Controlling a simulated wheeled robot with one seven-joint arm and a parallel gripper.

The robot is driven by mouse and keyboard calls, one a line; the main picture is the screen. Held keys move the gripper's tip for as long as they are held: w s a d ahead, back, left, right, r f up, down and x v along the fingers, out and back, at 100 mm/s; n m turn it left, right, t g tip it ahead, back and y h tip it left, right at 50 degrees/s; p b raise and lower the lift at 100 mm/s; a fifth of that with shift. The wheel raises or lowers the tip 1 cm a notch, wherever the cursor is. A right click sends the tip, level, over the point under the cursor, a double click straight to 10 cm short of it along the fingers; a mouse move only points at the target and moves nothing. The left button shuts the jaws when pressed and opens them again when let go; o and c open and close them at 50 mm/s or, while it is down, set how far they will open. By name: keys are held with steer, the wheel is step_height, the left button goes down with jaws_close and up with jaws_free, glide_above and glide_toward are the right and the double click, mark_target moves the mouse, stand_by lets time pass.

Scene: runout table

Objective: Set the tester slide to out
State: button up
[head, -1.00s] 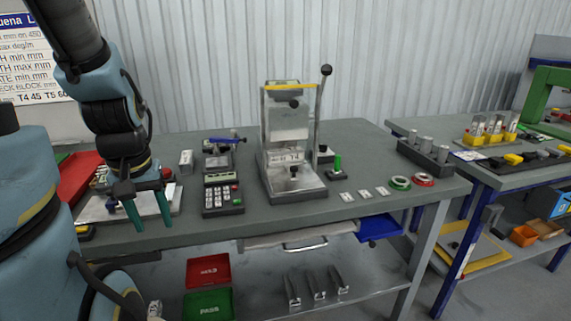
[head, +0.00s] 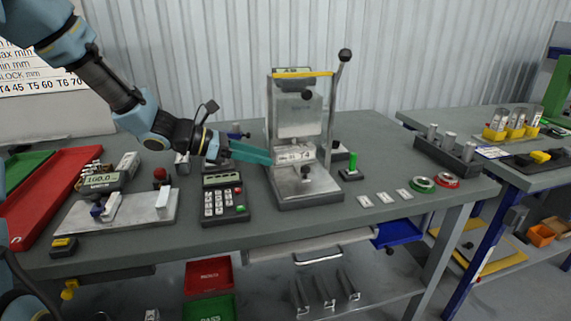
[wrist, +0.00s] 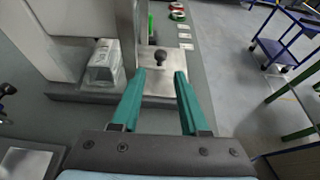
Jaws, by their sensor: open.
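The tester (head: 300,130) is an upright silver press with a grey base and a black-knobbed lever on its right. Its slide plate (head: 290,187) lies low at the front and carries a small black knob (head: 305,172). In the wrist view, the knob (wrist: 160,57) stands on the pale plate (wrist: 158,88), just beyond and between the fingertips. My gripper (head: 270,158) has teal fingers pointing at the tester from the left. It is open and empty in the wrist view (wrist: 158,75). A silver block (wrist: 104,65) with printed marks sits on the tester left of the fingers.
A keypad unit (head: 224,200) stands left of the tester. A small stand with a green post (head: 352,165), pale tags (head: 384,198) and green and red rings (head: 423,184) lie to the right. Bare table top (head: 330,215) shows in front of the tester.

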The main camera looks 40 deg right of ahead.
mark_target(303, 167)
steer(key=p+x, duration=0.2)
steer(key=x, duration=0.8)
jaws_close()
steer(key=shift+a, duration=0.1)
stand_by(1.2)
